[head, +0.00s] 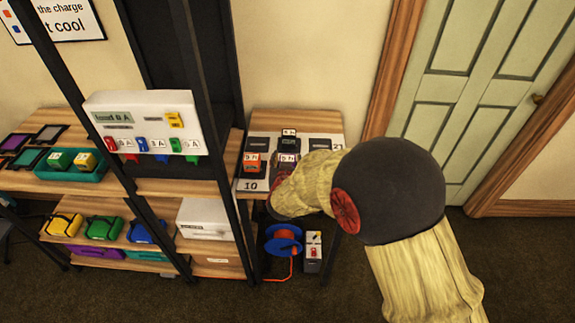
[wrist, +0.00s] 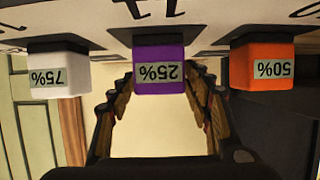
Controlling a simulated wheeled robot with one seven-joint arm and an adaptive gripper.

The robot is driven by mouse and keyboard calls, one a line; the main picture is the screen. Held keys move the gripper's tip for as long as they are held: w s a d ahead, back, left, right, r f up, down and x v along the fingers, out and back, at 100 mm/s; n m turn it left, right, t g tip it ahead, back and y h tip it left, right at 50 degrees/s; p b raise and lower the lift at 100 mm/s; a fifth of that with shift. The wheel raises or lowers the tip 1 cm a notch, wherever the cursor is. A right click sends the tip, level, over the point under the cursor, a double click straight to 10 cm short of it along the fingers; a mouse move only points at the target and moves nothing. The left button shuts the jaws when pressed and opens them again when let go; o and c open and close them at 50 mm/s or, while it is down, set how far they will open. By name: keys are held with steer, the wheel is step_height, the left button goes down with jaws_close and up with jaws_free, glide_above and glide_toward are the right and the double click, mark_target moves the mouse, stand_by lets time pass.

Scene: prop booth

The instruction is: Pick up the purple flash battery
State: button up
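The purple flash battery (wrist: 159,82) shows upside down in the middle of the wrist view, with a 25% label on its face. My gripper (wrist: 158,100) is open, one finger on each side of the battery's line, with gaps showing on both sides. How far the fingertips reach around it I cannot tell. In the head view the purple battery (head: 287,159) stands on the numbered board, partly hidden by my arm. My gripper in the head view (head: 282,192) is low at the board's front edge, its fingers not clear.
In the wrist view a white battery (wrist: 58,82) marked 75% is to the left and an orange battery (wrist: 262,78) marked 50% to the right. A black shelf post (head: 215,130) stands left of the board (head: 252,186). A cable reel (head: 284,243) is below.

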steer(key=c, duration=1.1)
steer(key=shift+c, duration=0.2)
steer(key=shift+r, duration=0.2)
